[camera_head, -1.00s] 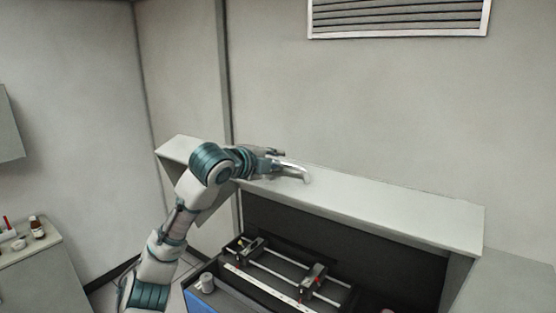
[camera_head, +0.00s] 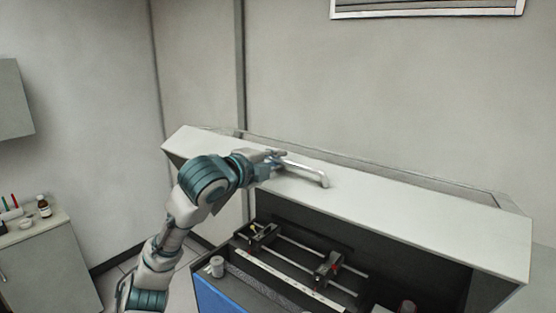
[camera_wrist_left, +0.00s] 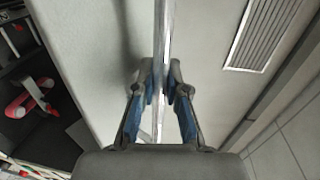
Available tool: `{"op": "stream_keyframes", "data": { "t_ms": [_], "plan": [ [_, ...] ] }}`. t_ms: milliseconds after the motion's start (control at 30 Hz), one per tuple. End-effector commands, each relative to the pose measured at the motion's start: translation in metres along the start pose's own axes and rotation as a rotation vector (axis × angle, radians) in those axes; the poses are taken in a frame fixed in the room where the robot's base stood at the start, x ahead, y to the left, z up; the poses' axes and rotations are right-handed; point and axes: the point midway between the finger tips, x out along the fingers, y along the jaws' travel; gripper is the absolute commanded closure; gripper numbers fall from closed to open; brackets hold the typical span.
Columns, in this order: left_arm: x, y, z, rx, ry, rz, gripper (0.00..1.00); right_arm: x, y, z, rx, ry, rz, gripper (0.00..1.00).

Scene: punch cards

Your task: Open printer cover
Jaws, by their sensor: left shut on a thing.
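The printer cover (camera_head: 410,212) is a long pale panel, raised above the dark printer interior (camera_head: 310,232). Its silver bar handle (camera_head: 312,174) runs along the upper left part of the panel. My left gripper (camera_head: 276,163) is at the left end of this handle, shut on it. In the left wrist view, the blue-padded fingers (camera_wrist_left: 167,84) close from both sides on the metal handle bar (camera_wrist_left: 164,35), with the pale cover surface behind. The fingers hide part of the bar. My right gripper is not in view.
Inside the printer are rails with a dark red-marked carriage (camera_head: 329,268) and a white ruled strip (camera_head: 290,280). A small grey cup (camera_head: 217,266) is at its left edge. A wall lies behind the printer.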

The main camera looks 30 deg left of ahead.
Motion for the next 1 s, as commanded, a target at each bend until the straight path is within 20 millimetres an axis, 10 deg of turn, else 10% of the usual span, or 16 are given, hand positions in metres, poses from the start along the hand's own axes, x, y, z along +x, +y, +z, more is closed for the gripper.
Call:
{"op": "stream_keyframes", "data": {
  "t_ms": [400, 500, 1000],
  "plan": [
    [-0.003, 0.006, -0.012, 0.008, 0.017, -0.013, 1.0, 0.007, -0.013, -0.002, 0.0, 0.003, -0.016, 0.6],
    [-0.003, 0.006, -0.012, 0.009, 0.016, -0.014, 0.76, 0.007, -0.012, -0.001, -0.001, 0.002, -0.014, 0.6],
    [-0.027, 0.008, 0.004, 0.0, 0.007, -0.018, 0.76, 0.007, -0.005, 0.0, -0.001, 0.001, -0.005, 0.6]
  ]
}}
